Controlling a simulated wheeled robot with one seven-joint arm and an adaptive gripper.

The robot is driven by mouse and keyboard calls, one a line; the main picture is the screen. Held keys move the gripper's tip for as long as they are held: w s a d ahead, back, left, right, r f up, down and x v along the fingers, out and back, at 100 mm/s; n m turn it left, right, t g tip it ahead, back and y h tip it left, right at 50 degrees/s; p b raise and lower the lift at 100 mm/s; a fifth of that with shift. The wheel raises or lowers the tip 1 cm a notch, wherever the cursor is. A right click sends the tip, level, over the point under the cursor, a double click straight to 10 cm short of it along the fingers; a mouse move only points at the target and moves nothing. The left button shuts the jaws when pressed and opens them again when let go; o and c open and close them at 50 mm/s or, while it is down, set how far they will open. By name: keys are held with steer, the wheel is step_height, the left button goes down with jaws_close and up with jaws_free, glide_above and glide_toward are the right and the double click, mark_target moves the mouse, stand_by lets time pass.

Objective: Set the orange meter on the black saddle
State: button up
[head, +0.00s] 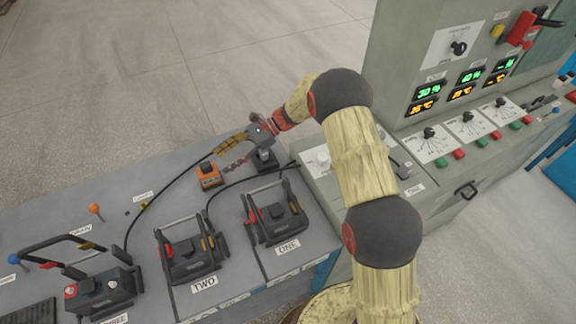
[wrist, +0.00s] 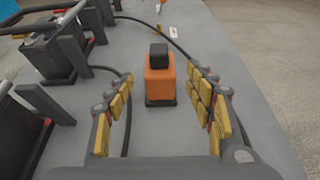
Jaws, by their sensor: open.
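The orange meter (head: 209,176) stands on the grey bench top, with a dark base and a black block on its top end. In the wrist view the orange meter (wrist: 159,84) is upright between the fingertips or just beyond them; neither finger visibly touches it. My gripper (head: 224,157) is open, with its yellow-padded fingers spread, and points at the meter from the right. In the wrist view my gripper (wrist: 162,88) shows both fingers apart. A small black stand (head: 265,160), which looks like the saddle, is on the bench below my wrist, partly hidden by it.
Battery units ONE (head: 273,217) and TWO (head: 189,250) with raised handles stand in front on the bench; another (head: 100,290) is at the left. A black cable (head: 165,190) runs across the bench close to the meter. A control console (head: 465,140) is at the right.

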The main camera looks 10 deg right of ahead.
steer(key=s+d+r+n+t+h, duration=0.1)
steer(key=s+d+r+n+h, duration=0.25)
steer(key=s+d+r, duration=0.35)
steer(key=s+d+r+n+t+h, duration=0.15)
steer(key=s+r+n, duration=0.35)
steer(key=r, duration=0.5)
steer(key=s+d+r+n+t+h, duration=0.3)
steer(key=s+d+h, duration=0.1)
steer(key=s+d, duration=0.4)
steer(key=s+d+r+n+t+h, duration=0.3)
steer(key=s+d, duration=0.6)
steer(key=s, duration=0.4)
steer(key=shift+d+r+n+h, duration=0.2)
steer(key=shift+r+n+h, duration=0.25)
steer(key=shift+h, duration=0.05)
